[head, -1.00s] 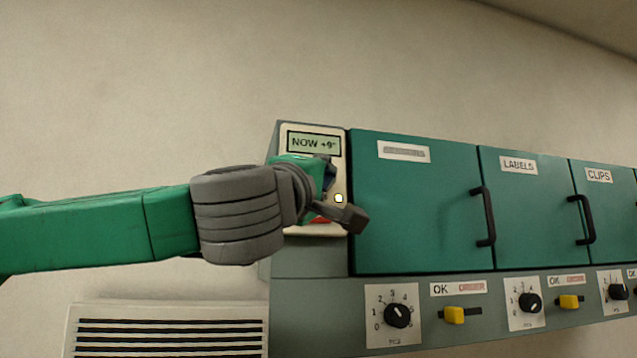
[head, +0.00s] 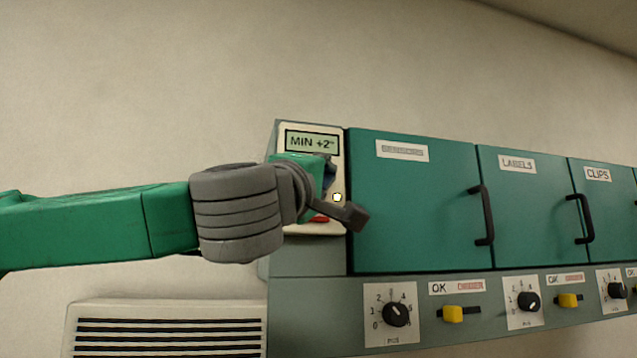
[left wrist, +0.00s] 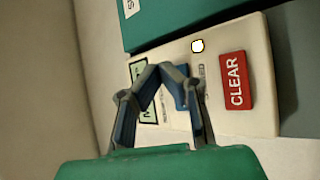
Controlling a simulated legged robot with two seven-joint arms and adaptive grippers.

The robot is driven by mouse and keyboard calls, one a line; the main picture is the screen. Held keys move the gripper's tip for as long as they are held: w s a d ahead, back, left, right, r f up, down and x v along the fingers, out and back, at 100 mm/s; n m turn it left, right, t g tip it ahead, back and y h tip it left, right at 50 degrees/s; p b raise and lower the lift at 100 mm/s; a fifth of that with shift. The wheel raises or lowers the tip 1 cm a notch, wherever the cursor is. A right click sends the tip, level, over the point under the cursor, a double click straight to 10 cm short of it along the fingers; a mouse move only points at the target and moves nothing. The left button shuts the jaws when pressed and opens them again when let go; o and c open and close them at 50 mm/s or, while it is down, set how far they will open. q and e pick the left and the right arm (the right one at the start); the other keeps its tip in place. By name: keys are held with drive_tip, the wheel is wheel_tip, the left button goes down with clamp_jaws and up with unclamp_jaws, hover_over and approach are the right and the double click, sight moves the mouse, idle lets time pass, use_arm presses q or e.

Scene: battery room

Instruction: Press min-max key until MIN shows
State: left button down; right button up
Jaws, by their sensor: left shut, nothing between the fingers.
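The cream panel (head: 336,160) of the meter carries a display (head: 312,142) that reads MIN +2°. My left gripper (head: 331,182) is in front of the panel below the display and covers part of its face. In the left wrist view its fingers (left wrist: 162,70) meet at the tips, shut and empty, over the panel. A blue patch, apparently a key (left wrist: 181,101), shows between the fingers, partly hidden. I cannot tell whether the fingertips touch it. The red CLEAR key (left wrist: 235,81) is beside the fingers; a bit of red (head: 319,220) shows under the gripper in the head view.
A small pale round spot (head: 337,197) is on the panel's right side. Green cabinet doors (head: 415,210) with black handles stand to the right, above dials and yellow switches (head: 453,314). A vent grille (head: 165,335) is at lower left. The wall above is bare.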

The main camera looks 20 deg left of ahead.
use_arm(q)
drive_tip(key=s+d, duration=0.2)
drive_tip(key=s, duration=0.1)
drive_tip(key=s+d+b, duration=0.1)
drive_tip(key=shift+s, duration=0.35)
idle(0.5)
drive_tip(key=shift+a, duration=0.25)
drive_tip(key=shift+d, duration=0.15)
